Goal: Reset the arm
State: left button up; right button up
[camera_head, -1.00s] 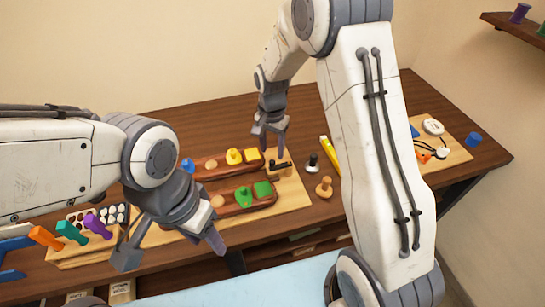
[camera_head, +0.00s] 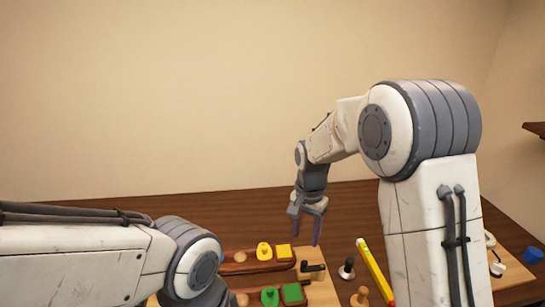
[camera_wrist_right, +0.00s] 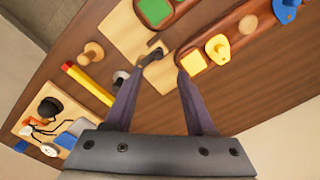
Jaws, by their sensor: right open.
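My right gripper (camera_head: 305,225) hangs over the dark wooden table with its fingers apart and nothing between them. In the right wrist view its two open fingers (camera_wrist_right: 157,78) point towards a light wooden board (camera_wrist_right: 122,35) with a small black piece (camera_wrist_right: 153,57). That black piece (camera_head: 312,267) also shows in the head view, below the gripper and apart from it. My left arm comes in at the lower left. Its gripper fingers are below the picture's edge and hidden.
Brown rails bear yellow pieces (camera_head: 264,251) and green pieces (camera_head: 270,296). A blue piece (camera_head: 532,255) lies far right. The space above the table's back is free.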

jog(key=s+a+r+n, duration=0.5)
jog(key=s+a+n, duration=0.25)
jog(key=s, duration=0.45)
jog(key=s+a+n+y, duration=0.1)
jog(key=s+n, duration=0.7)
jog(key=s, duration=0.8)
jog(key=shift+a, duration=0.15)
